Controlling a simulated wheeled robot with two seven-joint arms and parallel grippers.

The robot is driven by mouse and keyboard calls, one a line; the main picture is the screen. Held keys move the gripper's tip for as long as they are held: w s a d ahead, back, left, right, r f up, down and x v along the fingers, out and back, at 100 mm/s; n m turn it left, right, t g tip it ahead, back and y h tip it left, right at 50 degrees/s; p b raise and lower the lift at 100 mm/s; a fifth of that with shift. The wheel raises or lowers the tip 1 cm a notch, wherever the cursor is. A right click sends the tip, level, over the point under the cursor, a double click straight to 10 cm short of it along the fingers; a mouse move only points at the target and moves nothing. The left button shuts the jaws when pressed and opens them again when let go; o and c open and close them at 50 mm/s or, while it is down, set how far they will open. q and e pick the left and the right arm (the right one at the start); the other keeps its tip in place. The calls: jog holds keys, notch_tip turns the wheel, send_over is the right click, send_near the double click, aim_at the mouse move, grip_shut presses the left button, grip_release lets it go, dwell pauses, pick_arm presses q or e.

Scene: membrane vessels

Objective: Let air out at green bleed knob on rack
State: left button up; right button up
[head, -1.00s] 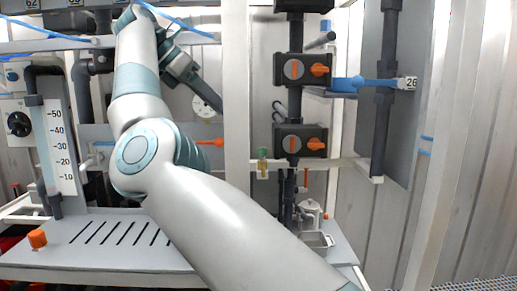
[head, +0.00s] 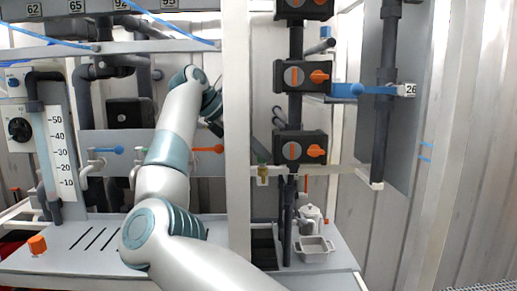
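My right arm comes in from the bottom, bends at the lower left and reaches up. Its gripper (head: 217,126) is left of the knob and apart from it in the picture; only a dark part shows beside the post. The fingers are mostly hidden, so I cannot tell whether they are open or shut. My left gripper is not in view.
The white post (head: 238,140) stands between my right gripper and the knob. Black valve boxes with orange handles (head: 302,147) are right of the knob. A grey tray (head: 314,250) and a white pot (head: 311,215) stand below. An orange-handled valve (head: 208,149) is at the left.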

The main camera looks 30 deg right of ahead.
jog(key=shift+d+f, duration=0.25)
jog(key=shift+d, duration=0.05)
grip_shut()
jog(key=c, duration=0.8)
grip_release()
jog(key=m+p, duration=0.1)
jog(key=p, duration=0.1)
jog(key=g+p, duration=0.1)
jog(key=shift+w+r+m+p, duration=0.1)
jog(key=shift+r+m+p, duration=0.25)
jog(key=shift+m+p, duration=0.05)
jog(key=c, duration=0.8)
grip_release()
jog(key=shift+f+m+g+y+p, duration=0.3)
jog(key=shift+m+g+p, duration=0.2)
jog(key=shift+g+p, duration=0.1)
jog(key=c, duration=0.8)
grip_release()
jog(key=c, duration=0.8)
grip_release()
grip_release()
